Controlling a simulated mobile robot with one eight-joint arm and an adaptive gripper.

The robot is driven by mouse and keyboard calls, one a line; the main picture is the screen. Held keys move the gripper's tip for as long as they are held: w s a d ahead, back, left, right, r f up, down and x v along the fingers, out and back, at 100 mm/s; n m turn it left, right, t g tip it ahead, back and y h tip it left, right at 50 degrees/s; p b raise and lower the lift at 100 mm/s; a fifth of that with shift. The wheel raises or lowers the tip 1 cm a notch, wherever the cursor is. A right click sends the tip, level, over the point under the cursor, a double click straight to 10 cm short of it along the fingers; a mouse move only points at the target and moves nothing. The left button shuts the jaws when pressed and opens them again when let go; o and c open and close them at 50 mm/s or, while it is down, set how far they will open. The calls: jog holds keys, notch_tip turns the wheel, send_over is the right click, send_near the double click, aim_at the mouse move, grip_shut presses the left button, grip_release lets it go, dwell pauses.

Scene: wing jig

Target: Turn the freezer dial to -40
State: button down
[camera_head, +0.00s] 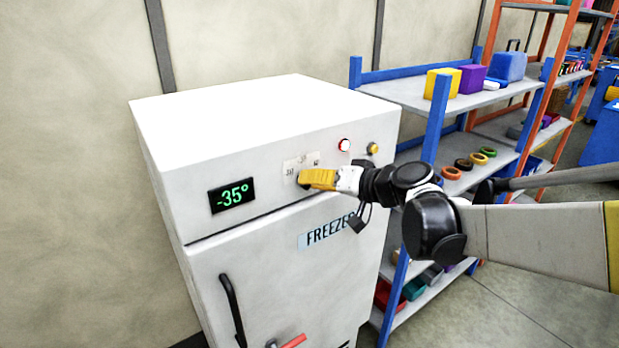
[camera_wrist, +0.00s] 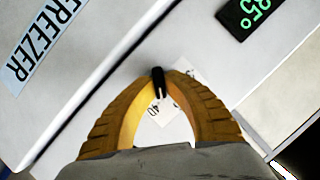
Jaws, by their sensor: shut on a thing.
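The white freezer (camera_head: 240,140) stands against the wall, and its green display (camera_head: 231,195) reads -35°. The display also shows in part in the wrist view (camera_wrist: 250,14). My yellow gripper (camera_head: 305,180) is at the dial plate (camera_head: 290,165) on the upper front panel. In the wrist view, the fingertips of my gripper (camera_wrist: 158,80) are closed around the black dial (camera_wrist: 158,76). The pale scale plate (camera_wrist: 160,112) shows between the fingers, with a 40 mark legible. The fingers hide most of the dial in the head view.
A red lamp (camera_head: 344,145) and a yellow button (camera_head: 373,148) sit right of the dial. The FREEZER label (camera_head: 328,232) and a black door handle (camera_head: 232,310) are below. A blue-framed shelf (camera_head: 435,130) with coloured items stands close on the right.

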jog(key=shift+m+y+b, duration=0.35)
jog(key=shift+m+y, duration=0.05)
jog(key=shift+m, duration=0.3)
jog(key=c, duration=1.6)
grip_release()
jog(key=shift+o, duration=0.7)
jog(key=shift+a+f, duration=0.1)
jog(key=shift+a, duration=0.05)
jog(key=v, duration=1.2)
